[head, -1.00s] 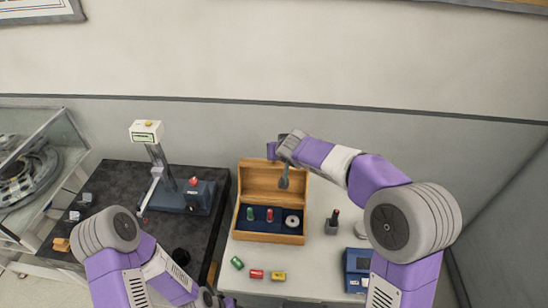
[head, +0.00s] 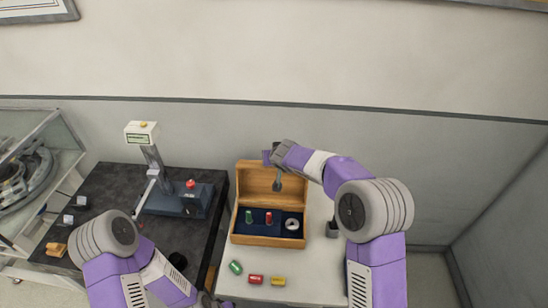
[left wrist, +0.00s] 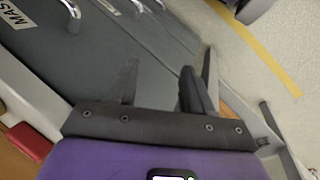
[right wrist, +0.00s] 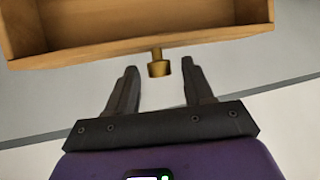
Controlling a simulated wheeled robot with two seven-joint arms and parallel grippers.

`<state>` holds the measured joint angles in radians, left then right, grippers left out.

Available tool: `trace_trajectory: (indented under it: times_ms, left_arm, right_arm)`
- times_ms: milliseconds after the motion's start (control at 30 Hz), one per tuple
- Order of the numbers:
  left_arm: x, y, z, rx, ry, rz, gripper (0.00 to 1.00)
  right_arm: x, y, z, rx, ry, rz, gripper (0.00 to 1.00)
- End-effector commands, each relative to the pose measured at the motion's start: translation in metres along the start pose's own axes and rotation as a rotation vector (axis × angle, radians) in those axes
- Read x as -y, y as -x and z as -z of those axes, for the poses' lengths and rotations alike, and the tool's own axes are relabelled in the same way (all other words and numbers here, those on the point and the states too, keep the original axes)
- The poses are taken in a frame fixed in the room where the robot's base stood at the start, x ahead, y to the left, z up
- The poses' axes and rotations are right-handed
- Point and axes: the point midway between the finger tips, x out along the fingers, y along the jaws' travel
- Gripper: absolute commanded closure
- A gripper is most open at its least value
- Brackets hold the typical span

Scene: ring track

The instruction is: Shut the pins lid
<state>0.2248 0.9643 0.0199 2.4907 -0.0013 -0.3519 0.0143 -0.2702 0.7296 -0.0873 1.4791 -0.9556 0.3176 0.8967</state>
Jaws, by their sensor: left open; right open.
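A wooden box (head: 268,241) stands on the light table, its hinged lid (head: 255,178) raised and leaning back. In its dark blue inside are a green pin (head: 249,216), a red pin (head: 269,217) and a pale ring (head: 292,224). My right gripper (right wrist: 159,68) is at the lid's top edge. It is open, with its fingers apart on either side of the lid's brass knob (right wrist: 158,65), and it does not grip the knob. The lid fills the top of the right wrist view. My left gripper (left wrist: 165,78) is open and empty, low near the dark bench.
Green (head: 235,267), red (head: 256,279) and yellow (head: 278,281) cylinders lie in front of the box. The dark bench at left carries a display stand (head: 141,133) and a blue-grey device with a red button (head: 191,184).

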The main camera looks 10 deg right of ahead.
Motion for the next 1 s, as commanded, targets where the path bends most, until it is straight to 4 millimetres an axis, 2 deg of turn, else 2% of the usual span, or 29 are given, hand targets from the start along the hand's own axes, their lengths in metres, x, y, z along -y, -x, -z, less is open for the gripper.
trace_trajectory:
  times_ms: [200, 567, 867, 1000]
  left_arm:
    - [0.0001, -0.0001, 0.0, 0.0, 0.0, 0.0, 0.49]
    - [0.0001, -0.0001, 0.0, 0.0, 0.0, 0.0, 0.49]
    - [0.0005, -0.0013, 0.0, 0.0, 0.0, 0.0, 0.49]
    - [0.003, -0.008, 0.0004, 0.0, 0.0, 0.0, 0.49]
  right_arm:
    - [0.0, -0.0004, 0.0, 0.0, 0.0, 0.0, 0.48]
    - [0.0, -0.0003, -0.0002, 0.0, 0.0, 0.0, 1.0]
    - [0.0001, -0.0003, -0.0005, -0.001, 0.0, 0.0, 1.0]
    - [0.0006, 0.0, -0.0021, -0.009, 0.003, -0.001, 1.0]
